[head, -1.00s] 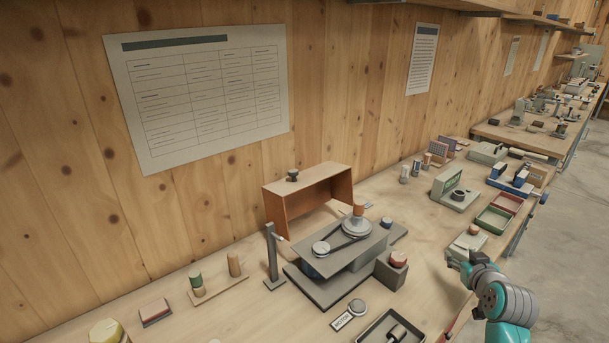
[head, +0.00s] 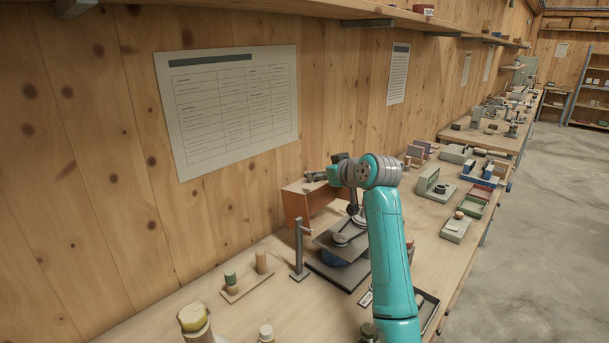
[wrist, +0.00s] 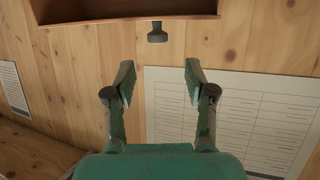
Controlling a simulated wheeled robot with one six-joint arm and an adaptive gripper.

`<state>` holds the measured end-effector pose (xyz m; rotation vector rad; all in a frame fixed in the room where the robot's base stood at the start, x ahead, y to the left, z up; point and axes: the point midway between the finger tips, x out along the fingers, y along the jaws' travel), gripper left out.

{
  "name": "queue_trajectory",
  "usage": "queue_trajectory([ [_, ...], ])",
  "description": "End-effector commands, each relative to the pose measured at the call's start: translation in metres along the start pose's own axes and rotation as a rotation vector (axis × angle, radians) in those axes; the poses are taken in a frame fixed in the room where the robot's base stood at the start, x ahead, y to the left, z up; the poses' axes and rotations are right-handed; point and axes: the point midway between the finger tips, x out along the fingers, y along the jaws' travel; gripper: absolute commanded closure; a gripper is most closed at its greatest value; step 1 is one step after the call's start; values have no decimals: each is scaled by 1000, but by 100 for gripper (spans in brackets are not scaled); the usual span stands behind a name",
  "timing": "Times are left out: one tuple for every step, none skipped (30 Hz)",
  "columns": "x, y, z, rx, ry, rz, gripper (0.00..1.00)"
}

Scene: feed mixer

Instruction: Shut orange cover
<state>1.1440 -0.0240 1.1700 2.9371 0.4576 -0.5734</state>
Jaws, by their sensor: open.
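The orange cover (head: 294,208) stands raised behind the grey mixer unit (head: 338,272) in the head view, its hollow side facing the unit. My arm hides its right part. In the wrist view the cover (wrist: 125,12) fills the top edge, with a dark knob (wrist: 157,32) projecting from it. My gripper (wrist: 160,74) is open and empty, its two teal fingers apart. The knob lies beyond the fingertips, roughly in line with the gap between them, and is not touched. In the head view my gripper (head: 333,172) is close to the cover's top, partly hidden by my wrist.
A grey post (head: 299,250) stands left of the mixer unit. A small board with pegs (head: 246,284) and a yellow-topped piece (head: 194,318) are further left. The wooden wall with a paper chart (head: 230,110) is close behind. Green and red trays (head: 466,205) lie to the right.

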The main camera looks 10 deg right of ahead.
Motion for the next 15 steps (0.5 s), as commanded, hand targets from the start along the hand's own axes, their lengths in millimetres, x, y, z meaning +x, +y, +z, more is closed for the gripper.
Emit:
queue_trajectory([
  [10,0,0,0,-1,-1,45],
  [16,-1,-1,0,-1,-2,45],
  [24,-1,-1,1,-1,-2,45],
  [29,-1,0,1,-2,-2,45],
  [34,-1,-1,1,-1,-2,45],
  [41,-1,0,1,-1,-2,45],
  [45,0,-1,1,0,-1,45],
  [50,0,-1,0,0,-1,45],
  [55,0,0,0,0,-1,45],
  [59,0,-1,0,0,0,45],
  [62,0,0,1,0,-1,45],
  [66,0,-1,1,0,-1,45],
  [68,0,-1,1,1,0,45],
  [71,0,-1,1,1,0,45],
  [73,0,-1,1,1,0,45],
])
